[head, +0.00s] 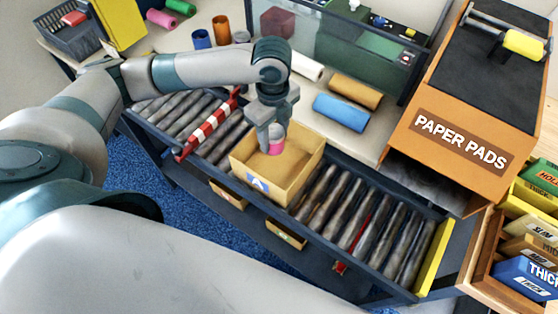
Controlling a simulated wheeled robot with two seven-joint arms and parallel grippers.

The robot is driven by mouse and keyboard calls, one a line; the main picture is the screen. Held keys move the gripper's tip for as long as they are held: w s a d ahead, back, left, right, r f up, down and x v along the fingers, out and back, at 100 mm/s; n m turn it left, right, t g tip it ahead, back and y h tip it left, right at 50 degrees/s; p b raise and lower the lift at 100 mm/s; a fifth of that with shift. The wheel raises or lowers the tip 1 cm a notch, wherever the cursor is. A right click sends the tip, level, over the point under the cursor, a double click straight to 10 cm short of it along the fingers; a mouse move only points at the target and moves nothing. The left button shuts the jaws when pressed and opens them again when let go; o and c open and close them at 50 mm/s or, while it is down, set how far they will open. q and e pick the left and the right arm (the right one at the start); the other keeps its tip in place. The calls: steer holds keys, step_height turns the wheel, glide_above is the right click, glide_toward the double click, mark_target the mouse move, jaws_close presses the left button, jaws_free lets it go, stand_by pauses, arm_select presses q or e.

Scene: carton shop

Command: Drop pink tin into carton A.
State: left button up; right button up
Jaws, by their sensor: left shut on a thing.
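The pink tin (276,146) is between the fingers of my left gripper (270,142), which points down. The gripper is shut on the tin and holds it over or inside the open top of a tan carton (262,190). I cannot tell whether the tin touches the carton floor. The carton stands upright on a roller conveyor and has a blue and white mark with a letter on its front that looks like an A. The gripper fingers hide part of the tin. My right gripper is not in view.
A red and white striped bar (208,127) crosses the conveyor left of the carton. Blue (341,112) and brown (355,92) rolls lie behind it. An orange paper pads machine (460,135) stands at the right.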

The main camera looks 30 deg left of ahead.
arm_select(q)
steer(key=o, duration=1.2)
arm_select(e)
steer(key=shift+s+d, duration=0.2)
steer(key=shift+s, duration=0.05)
arm_select(q)
steer(key=shift+r, duration=0.45)
step_height(320, 180, up, 16)
steer(key=b, duration=0.1)
steer(key=shift+r, duration=0.25)
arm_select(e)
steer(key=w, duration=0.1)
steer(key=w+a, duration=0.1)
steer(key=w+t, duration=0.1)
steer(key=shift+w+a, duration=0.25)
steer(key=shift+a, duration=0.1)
